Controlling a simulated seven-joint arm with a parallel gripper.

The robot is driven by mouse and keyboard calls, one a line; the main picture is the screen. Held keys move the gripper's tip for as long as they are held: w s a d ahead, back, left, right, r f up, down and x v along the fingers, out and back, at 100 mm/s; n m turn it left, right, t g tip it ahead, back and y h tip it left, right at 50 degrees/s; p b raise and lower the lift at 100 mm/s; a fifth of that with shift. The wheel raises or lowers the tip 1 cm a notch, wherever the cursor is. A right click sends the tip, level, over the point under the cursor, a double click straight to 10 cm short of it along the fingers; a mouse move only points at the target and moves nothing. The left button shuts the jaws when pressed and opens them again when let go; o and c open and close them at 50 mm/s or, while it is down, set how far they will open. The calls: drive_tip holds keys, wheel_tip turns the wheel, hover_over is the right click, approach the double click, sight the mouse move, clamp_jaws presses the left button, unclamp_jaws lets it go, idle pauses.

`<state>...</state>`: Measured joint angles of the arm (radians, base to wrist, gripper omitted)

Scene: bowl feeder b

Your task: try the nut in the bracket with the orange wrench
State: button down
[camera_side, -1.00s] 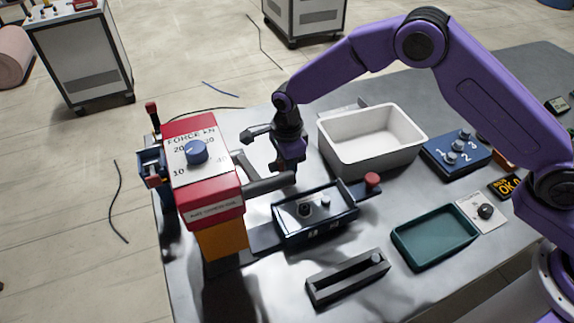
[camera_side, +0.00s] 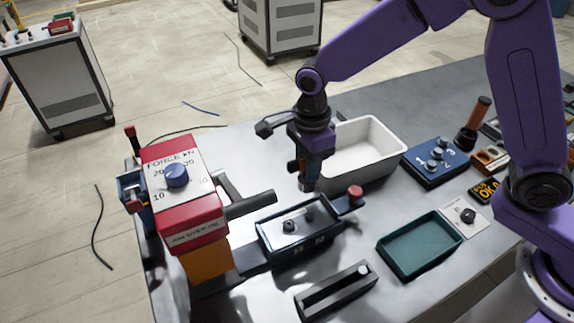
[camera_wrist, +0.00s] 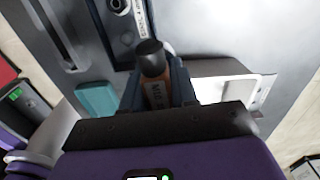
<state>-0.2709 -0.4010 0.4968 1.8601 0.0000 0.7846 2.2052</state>
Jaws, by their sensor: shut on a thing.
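My gripper (camera_side: 308,182) is shut on the orange wrench, above the far side of a dark fixture. In the wrist view the wrench (camera_wrist: 154,88) sits between the jaws, with an orange-brown lettered body and a black round end. In the side view the jaws mostly hide it. The dark fixture (camera_side: 268,247), which looks like the bracket, lies beside the red press and holds two small round parts. The left, darker part (camera_side: 289,226) looks like the nut. I cannot tell whether the wrench touches anything.
A red force press (camera_side: 190,225) with a protruding dark bar stands left of the fixture. A white bin (camera_side: 385,165) is close behind my gripper. A teal tray (camera_side: 420,265), a numbered blue block (camera_side: 425,172) and another orange-handled tool (camera_side: 478,115) stand right. A slotted black block (camera_side: 335,293) lies in front.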

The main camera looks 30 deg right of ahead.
drive_tip(key=s+d+r, duration=0.2)
drive_tip(key=s, duration=0.1)
drive_tip(key=s+a+n, duration=0.1)
drive_tip(key=a+n, duration=0.3)
drive_tip(key=n, duration=0.7)
drive_tip(key=s+a+n, duration=0.1)
drive_tip(key=a+n, duration=0.4)
drive_tip(key=n, duration=0.7)
drive_tip(key=shift+f+n, duration=0.2)
drive_tip(key=shift+n, duration=0.1)
drive_tip(key=shift+d, duration=0.1)
drive_tip(key=shift+f, duration=2.2)
drive_tip(key=shift+f, duration=1)
drive_tip(key=shift+m, duration=1.2)
